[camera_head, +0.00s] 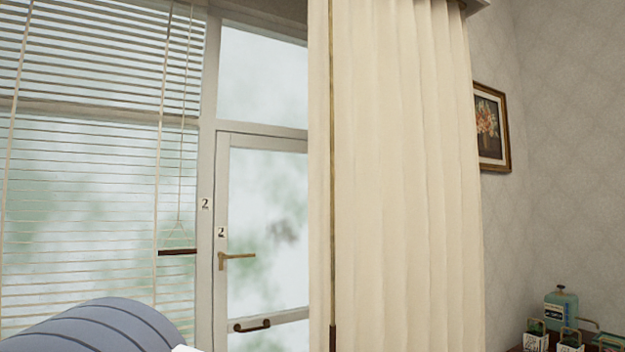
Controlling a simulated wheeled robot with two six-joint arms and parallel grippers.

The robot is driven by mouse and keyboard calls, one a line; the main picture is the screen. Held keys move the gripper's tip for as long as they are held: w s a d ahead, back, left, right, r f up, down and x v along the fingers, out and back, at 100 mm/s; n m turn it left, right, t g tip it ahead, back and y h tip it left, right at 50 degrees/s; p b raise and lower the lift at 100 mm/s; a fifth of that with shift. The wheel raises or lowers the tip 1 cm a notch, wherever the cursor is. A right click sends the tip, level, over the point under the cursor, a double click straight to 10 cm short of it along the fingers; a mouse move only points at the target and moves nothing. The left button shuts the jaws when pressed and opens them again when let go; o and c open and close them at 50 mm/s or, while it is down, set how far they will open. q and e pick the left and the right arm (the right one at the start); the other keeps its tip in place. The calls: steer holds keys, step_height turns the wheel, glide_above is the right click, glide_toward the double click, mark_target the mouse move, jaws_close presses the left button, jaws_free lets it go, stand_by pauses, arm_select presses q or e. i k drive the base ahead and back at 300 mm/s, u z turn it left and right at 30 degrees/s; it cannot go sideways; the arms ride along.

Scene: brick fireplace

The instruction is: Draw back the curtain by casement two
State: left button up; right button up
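A cream pleated curtain (405,180) hangs from the top of the view to its bottom edge, right of the glazed casement. It covers whatever is behind it, including the right side of the casement. A thin brass-coloured rod (332,160) with a darker lower end hangs upright along the curtain's left part. The casement (265,215) has a white frame, a label "2" (221,232), a brass lever handle (237,257) and a dark pull bar (252,325). It looks closed. Neither gripper can be made out.
Slatted blinds (90,190) cover the window at left, with a cord and a dark red bar (177,252). A ribbed blue-grey rounded object (95,328) is at bottom left. Small items and a teal bottle (561,305) stand at bottom right, below a framed flower picture (491,127).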

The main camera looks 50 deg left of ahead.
mark_target(396, 233)
steer(key=u, duration=0.95)
